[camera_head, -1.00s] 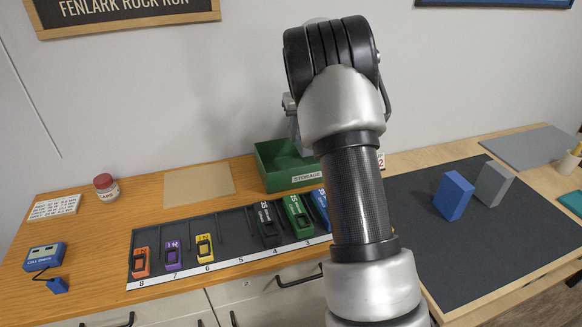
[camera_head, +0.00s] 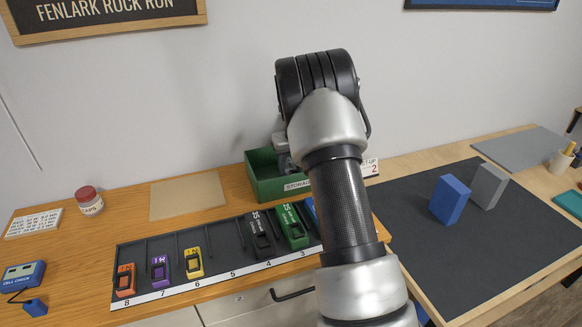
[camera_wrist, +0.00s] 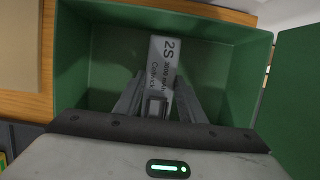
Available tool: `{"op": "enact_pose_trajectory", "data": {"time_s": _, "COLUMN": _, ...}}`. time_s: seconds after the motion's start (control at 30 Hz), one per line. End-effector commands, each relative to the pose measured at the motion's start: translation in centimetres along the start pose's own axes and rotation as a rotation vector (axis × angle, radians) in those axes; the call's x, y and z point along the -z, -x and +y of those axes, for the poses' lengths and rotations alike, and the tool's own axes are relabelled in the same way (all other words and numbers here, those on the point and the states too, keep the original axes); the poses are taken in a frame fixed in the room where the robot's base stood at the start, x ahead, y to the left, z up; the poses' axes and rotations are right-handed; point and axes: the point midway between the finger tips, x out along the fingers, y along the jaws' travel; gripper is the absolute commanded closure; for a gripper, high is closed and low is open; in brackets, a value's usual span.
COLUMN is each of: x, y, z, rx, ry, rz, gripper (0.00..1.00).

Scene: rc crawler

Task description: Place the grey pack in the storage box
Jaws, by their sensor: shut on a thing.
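The grey pack (camera_wrist: 163,55), light grey with dark "2S" lettering, is between the two fingers of my gripper (camera_wrist: 158,98) in the wrist view. My gripper is shut on it. The pack is inside the walls of the open green storage box (camera_wrist: 75,75); I cannot tell whether it touches the floor. In the head view the storage box (camera_head: 262,180) stands at the back of the wooden bench, with my arm in front of its right part. The pack is hidden there.
A black rack (camera_head: 220,262) in front of the box holds several coloured packs. A tan mat (camera_head: 187,196) and a red-lidded jar (camera_head: 90,201) are to the left. A blue block (camera_head: 450,199) and a grey block (camera_head: 488,186) stand on the dark mat at right.

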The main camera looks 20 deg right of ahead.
Motion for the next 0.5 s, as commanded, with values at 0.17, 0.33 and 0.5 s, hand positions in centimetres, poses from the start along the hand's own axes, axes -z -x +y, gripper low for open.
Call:
{"op": "enact_pose_trajectory", "data": {"time_s": 0.17, "x": -0.13, "y": 0.16, "z": -0.01, "rx": 0.000, "ry": 0.000, "rz": -0.003, "gripper": 0.95}}
{"op": "enact_pose_trajectory", "data": {"time_s": 0.33, "x": 0.01, "y": -0.11, "z": 0.01, "rx": 0.000, "ry": 0.000, "rz": -0.001, "gripper": 0.53}}
{"op": "enact_pose_trajectory", "data": {"time_s": 0.5, "x": 0.01, "y": -0.10, "z": 0.01, "rx": 0.000, "ry": 0.000, "rz": 0.000, "gripper": 0.45}}
